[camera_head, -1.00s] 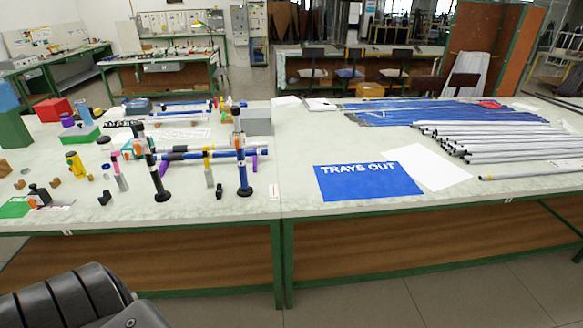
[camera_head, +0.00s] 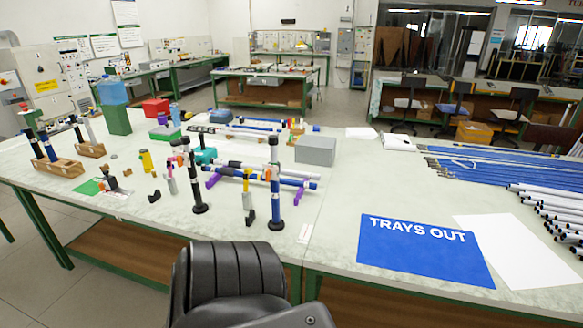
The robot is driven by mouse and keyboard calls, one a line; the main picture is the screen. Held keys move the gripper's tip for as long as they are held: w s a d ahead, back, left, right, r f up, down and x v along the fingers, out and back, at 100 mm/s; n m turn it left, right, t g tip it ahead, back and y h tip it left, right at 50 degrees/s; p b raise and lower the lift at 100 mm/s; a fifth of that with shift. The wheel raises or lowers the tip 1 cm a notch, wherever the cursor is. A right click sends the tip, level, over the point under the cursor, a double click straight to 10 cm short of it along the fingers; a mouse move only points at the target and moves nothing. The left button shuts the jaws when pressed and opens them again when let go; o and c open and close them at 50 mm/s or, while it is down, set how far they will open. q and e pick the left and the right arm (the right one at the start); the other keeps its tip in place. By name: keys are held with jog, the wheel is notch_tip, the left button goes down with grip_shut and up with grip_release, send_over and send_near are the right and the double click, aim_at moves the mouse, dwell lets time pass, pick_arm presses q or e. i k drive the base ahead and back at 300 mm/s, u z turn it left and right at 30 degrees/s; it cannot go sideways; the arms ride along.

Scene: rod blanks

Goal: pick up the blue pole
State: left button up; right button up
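Several blue poles are in view, and I cannot tell which one is meant. One blue pole (camera_head: 275,203) stands upright on a black foot near the table's front edge. Another blue pole (camera_head: 292,181) lies level on purple supports behind it. Short blue poles (camera_head: 48,147) stand in a wooden holder at the far left. Many long blue poles (camera_head: 500,170) lie in a pile at the back right. Neither gripper shows.
The worktable (camera_head: 335,215) is crowded on its left half. A blue "TRAYS OUT" sheet (camera_head: 420,252) and a white sheet (camera_head: 515,250) lie on the right. A grey box (camera_head: 315,150) stands behind the level poles.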

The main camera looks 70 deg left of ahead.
aim_at(276, 224)
jog(key=u, duration=0.4)
jog(key=i, duration=0.75)
jog(key=u, duration=0.7)
